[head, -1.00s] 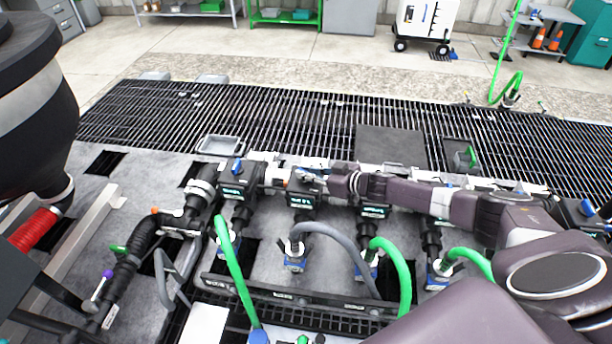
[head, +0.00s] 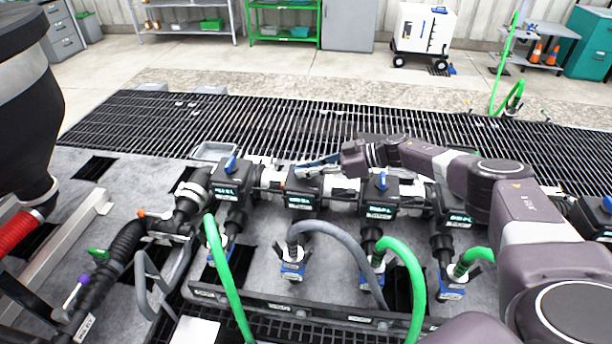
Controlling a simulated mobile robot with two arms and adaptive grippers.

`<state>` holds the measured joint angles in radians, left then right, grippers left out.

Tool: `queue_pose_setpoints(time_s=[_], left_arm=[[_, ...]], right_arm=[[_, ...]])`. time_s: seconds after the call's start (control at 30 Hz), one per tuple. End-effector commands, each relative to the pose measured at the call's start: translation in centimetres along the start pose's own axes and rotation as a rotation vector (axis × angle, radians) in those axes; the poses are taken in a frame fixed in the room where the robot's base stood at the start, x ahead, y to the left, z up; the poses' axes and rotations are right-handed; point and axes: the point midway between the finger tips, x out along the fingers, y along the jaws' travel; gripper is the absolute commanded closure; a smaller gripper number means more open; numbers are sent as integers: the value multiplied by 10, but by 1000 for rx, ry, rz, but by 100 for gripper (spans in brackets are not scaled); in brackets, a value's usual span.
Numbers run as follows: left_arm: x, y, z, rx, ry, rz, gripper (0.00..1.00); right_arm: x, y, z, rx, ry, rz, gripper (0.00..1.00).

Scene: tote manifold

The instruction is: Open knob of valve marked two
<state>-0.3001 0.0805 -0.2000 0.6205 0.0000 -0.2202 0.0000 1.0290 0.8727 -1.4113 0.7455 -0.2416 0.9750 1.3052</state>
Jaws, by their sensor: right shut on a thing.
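A row of black valves with teal labels runs across the middle of the head view. My right gripper (head: 310,170) reaches in from the right and is shut at the top of the second valve from the left (head: 302,191). Its fingers hide most of that valve's knob, so the knob's angle cannot be told. The label print is too small to read surely. The first valve (head: 233,186) has a blue knob (head: 231,162), and the third valve (head: 379,199) has a blue knob (head: 383,180). My left gripper is out of view.
A grey hose (head: 331,233) and green hoses (head: 228,280) arch in front of the valves. The fourth valve (head: 456,208) stands close to my right arm. A dark floor grating (head: 250,125) lies behind the row.

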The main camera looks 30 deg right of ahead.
Motion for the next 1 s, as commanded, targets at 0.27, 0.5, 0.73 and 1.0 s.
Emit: queue_pose_setpoints(time_s=[0.27,0.5,0.73,1.0], left_arm=[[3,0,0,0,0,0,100],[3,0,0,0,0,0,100],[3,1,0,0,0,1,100],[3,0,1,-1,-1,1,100]], right_arm=[[0,0,2,-7,-4,-13,100],[0,-1,2,-7,-4,-13,88],[1,-1,1,-6,-2,-13,72],[-1,0,-4,-7,0,-13,72]])
